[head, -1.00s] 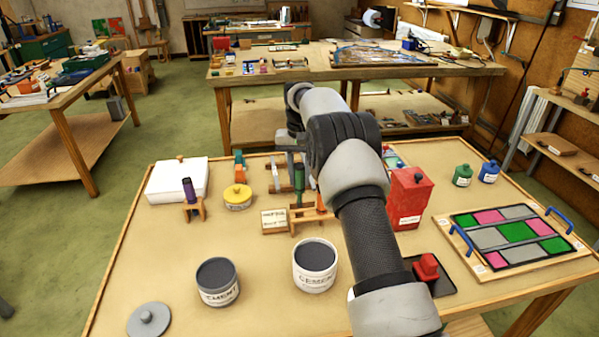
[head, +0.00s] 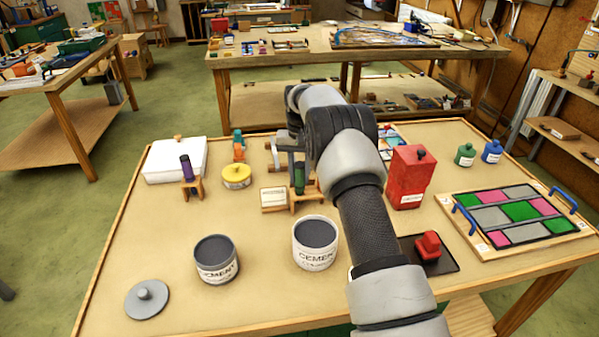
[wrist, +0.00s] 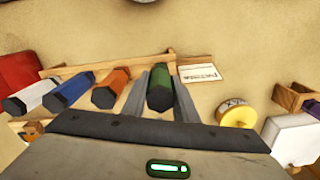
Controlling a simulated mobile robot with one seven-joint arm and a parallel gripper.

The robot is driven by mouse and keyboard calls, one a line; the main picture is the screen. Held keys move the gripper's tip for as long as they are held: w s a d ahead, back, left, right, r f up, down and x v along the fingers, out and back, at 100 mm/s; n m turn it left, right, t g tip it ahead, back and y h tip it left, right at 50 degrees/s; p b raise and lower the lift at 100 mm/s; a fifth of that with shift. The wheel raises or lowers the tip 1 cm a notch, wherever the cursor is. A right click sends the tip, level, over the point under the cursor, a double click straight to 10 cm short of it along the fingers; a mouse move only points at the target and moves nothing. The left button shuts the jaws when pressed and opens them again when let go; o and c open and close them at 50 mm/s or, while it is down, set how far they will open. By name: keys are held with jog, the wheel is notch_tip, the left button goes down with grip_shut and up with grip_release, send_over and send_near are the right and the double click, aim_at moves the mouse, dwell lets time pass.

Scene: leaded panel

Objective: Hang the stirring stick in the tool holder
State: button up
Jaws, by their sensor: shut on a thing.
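My gripper (wrist: 160,88) is shut on the green handle of the stirring stick (wrist: 159,92), with one finger on each side. The green handle also shows in the head view (head: 299,179), upright at the wooden tool holder (head: 304,199). The holder's rail (wrist: 88,72) runs behind the handles in the wrist view. The green handle is near its right end, by the card. White (wrist: 35,97), blue (wrist: 68,91) and orange (wrist: 110,90) handles stand in a row to its left. The stick's lower part is hidden, so I cannot tell whether it rests in the holder.
A labelled card block (head: 273,198) stands beside the holder. A yellow tin (head: 236,176) and a purple-handled tool (head: 187,168) are to the left. Two cement pots (head: 216,261) stand in front. A red canister (head: 410,177) is right of my arm.

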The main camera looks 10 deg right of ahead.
jog(key=shift+f, duration=0.2)
jog(key=o, duration=1.1)
jog(key=s+r+t+p, duration=0.1)
jog(key=s+r, duration=0.3)
jog(key=r, duration=1.1)
jog(key=s+r+t+p, duration=0.1)
jog(key=s+r, duration=0.2)
jog(key=r, duration=1.2)
jog(key=s+r+n+t, duration=0.1)
jog(key=s+r, duration=0.1)
jog(key=s, duration=1)
jog(key=s+r+n+t, duration=0.1)
jog(key=s+r, duration=0.2)
jog(key=s, duration=0.8)
jog(key=shift+n+t, duration=0.5)
jog(key=shift+t, duration=0.3)
jog(key=s+f, duration=0.2)
jog(key=s, duration=0.2)
jog(key=s+f, duration=0.3)
jog(key=s, duration=0.1)
jog(key=s+f, duration=0.3)
jog(key=s, duration=0.2)
